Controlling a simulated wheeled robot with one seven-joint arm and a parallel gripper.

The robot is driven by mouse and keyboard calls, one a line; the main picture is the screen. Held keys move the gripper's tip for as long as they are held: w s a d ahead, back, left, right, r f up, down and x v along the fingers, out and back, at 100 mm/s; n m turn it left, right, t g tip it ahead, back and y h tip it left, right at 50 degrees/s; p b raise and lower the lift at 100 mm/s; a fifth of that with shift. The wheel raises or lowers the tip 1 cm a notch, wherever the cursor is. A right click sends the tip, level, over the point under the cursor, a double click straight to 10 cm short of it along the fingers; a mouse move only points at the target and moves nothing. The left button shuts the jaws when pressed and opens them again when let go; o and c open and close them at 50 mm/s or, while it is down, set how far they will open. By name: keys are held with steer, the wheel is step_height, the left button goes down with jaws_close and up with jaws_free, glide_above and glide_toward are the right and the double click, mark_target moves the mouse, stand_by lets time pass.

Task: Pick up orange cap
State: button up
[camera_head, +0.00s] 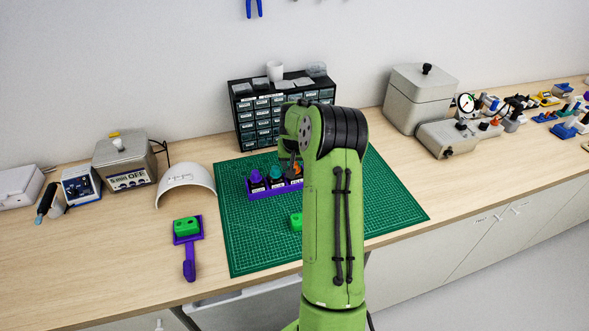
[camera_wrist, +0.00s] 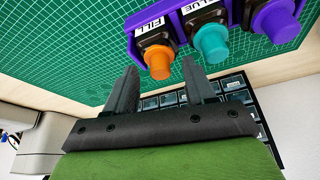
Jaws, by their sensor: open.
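The orange cap (camera_wrist: 159,62) sits on a dark bottle labelled "FILL" in a purple rack (camera_wrist: 165,15). In the wrist view it is just beyond my gripper (camera_wrist: 160,75), between the two fingers' lines. My gripper is open and nothing is between its fingers. A teal cap (camera_wrist: 211,45) and a purple cap (camera_wrist: 276,20) are on the bottles beside it. In the head view the orange cap (camera_head: 297,170) is partly hidden by my arm, and the rack (camera_head: 262,192) stands on the green mat. My fingers are mostly hidden there.
The green cutting mat (camera_head: 250,235) lies on the wooden bench. A drawer cabinet (camera_head: 255,122) stands behind the rack. A green block (camera_head: 296,221) is on the mat near my arm. A white curved shield (camera_head: 187,180) and a purple holder (camera_head: 189,262) are at left.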

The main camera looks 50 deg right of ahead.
steer(key=shift+w+d+f, duration=0.2)
steer(key=shift+f, duration=0.3)
steer(key=shift+a, duration=0.1)
steer(key=shift+c, duration=0.7)
jaws_close()
step_height(320, 180, up, 10)
steer(key=p, duration=0.1)
step_height(320, 180, up, 8)
steer(key=f+p, duration=0.1)
steer(key=p, duration=0.5)
glide_above(295, 165)
steer(key=shift+r, duration=0.25)
steer(key=shift+r, duration=0.1)
step_height(295, 165, up, 4)
steer(key=p, duration=0.3)
